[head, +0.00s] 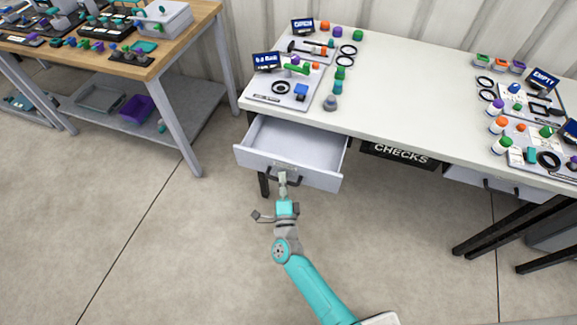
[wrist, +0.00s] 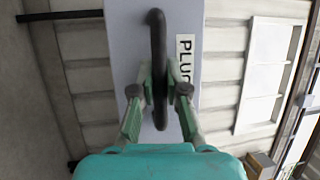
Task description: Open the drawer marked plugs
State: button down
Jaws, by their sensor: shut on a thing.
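The drawer (head: 300,172) under the left part of the white table stands pulled out, and its grey inside shows empty in the head view. In the wrist view its front (wrist: 125,40) carries a label (wrist: 184,60) reading "PLU", the rest hidden by my gripper. A dark bar handle (wrist: 157,50) is fixed on this front. My gripper (head: 283,180) is at the drawer front in the head view. In the wrist view my gripper (wrist: 159,92) has its two fingers on either side of the handle, shut on it.
The white table (head: 410,100) holds boards with small parts, rings and bottles. A sign reading "CHECKS" (head: 400,154) and another closed drawer (head: 500,185) are to the right. A wooden workbench (head: 150,70) stands at the left. The floor in front is clear.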

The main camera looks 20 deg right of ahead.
jog(key=shift+s+a, duration=0.55)
jog(key=shift+s, duration=0.25)
jog(key=shift+s+a, duration=0.5)
jog(key=shift+s, duration=0.25)
jog(key=c, duration=1.5)
grip_release()
jog(key=shift+o, duration=0.2)
jog(key=v, duration=1.2)
